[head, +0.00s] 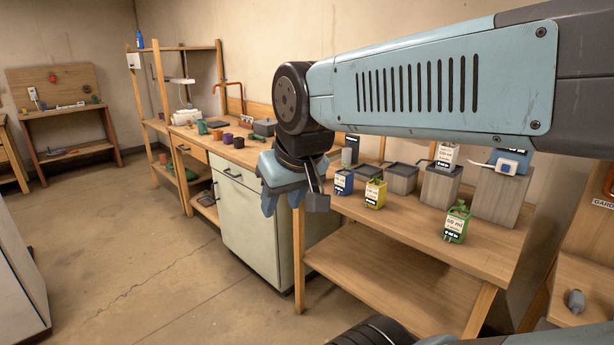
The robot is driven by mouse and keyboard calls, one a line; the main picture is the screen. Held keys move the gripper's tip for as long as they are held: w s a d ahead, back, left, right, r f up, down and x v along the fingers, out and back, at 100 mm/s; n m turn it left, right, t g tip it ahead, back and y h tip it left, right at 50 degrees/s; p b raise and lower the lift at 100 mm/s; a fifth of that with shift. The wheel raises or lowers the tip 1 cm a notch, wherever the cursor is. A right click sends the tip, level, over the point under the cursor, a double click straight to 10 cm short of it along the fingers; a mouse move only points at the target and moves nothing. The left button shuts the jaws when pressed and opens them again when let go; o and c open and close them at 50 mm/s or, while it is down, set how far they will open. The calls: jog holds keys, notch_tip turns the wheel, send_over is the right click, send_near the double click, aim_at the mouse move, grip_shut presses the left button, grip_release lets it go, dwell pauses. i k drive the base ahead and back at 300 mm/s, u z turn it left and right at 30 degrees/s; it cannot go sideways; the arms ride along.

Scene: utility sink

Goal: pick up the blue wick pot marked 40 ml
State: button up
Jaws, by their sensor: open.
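A small blue pot (344,182) with a white label stands on the wooden bench, just right of my gripper. Another blue pot (510,162) with a label sits on top of a tall grey block at the right. The volume marks on both are too small to read surely, so I cannot tell which is the 40 ml one. My gripper (294,208) hangs at the bench's left front corner, fingers pointing down. It is open, with nothing seen between its fingers, and appears apart from the pots. No wick can be made out on either blue pot.
A yellow pot (375,193) stands right of the near blue one. A green pot (457,224) is nearer the bench's front edge. A white-labelled pot (447,156) sits on a grey block (440,186). Bare bench top (405,225) lies between yellow and green. My arm crosses above.

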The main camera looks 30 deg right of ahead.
aim_at(344, 178)
jog(key=u, duration=0.05)
jog(key=i, duration=0.95)
jog(key=z, duration=2.25)
jog(key=k, duration=0.45)
jog(key=z, duration=0.3)
jog(key=i, duration=0.4)
jog(key=u, duration=0.5)
jog(key=k, duration=0.1)
jog(key=z, duration=0.35)
